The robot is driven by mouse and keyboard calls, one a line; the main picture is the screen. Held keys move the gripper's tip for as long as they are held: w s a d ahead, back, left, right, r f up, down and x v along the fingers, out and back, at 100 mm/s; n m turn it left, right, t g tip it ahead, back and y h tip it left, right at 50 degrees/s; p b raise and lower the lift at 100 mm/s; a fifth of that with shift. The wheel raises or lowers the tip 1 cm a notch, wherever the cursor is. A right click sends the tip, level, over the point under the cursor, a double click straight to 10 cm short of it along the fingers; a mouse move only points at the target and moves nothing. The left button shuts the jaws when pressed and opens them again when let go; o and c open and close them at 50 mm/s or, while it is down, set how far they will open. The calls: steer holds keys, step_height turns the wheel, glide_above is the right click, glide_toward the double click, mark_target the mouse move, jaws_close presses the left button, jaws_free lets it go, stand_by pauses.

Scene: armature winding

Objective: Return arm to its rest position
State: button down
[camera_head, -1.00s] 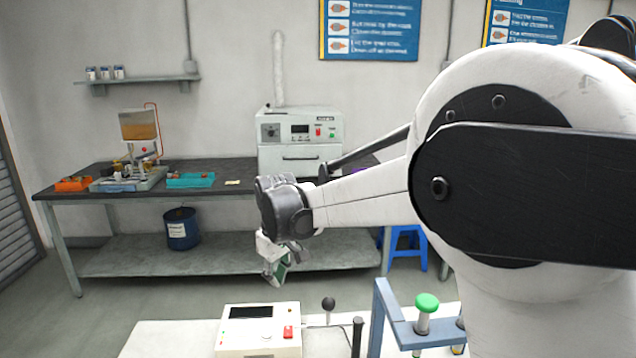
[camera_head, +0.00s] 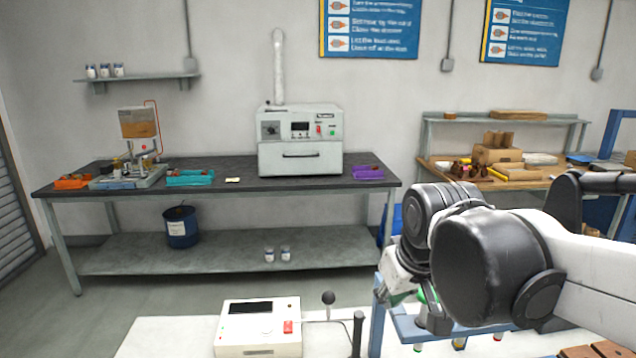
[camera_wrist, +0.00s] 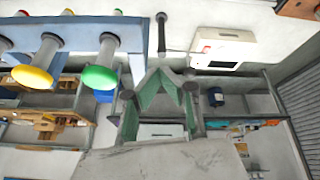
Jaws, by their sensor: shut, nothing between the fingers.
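My gripper (camera_head: 398,292) shows at the lower right of the head view, partly hidden behind my own dark wrist joint. It hangs in front of the blue rack. In the wrist view, the green-padded fingers of my gripper (camera_wrist: 165,74) come together at their tips, with nothing between them. My arm is folded back at the right of the head view.
The blue rack (camera_head: 377,335) holds colored knobs, including a yellow knob (camera_wrist: 32,80). A white control box (camera_head: 258,338) stands left of it. A bench (camera_head: 225,188) with an oven (camera_head: 300,160) and trays lies behind. A wooden workbench stands at the back right.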

steer(key=s+d+f+m+t, duration=0.1)
steer(key=s+d+f, duration=0.1)
steer(key=s, duration=0.3)
steer(key=s+d+f+m+t, duration=0.1)
steer(key=s+d+f+m, duration=0.1)
steer(key=s+d, duration=0.3)
steer(key=shift+s+f+m+h+b, duration=0.3)
steer(key=shift+s+f+h+b, duration=0.15)
steer(key=shift+s+f, duration=0.3)
steer(key=shift+d, duration=0.1)
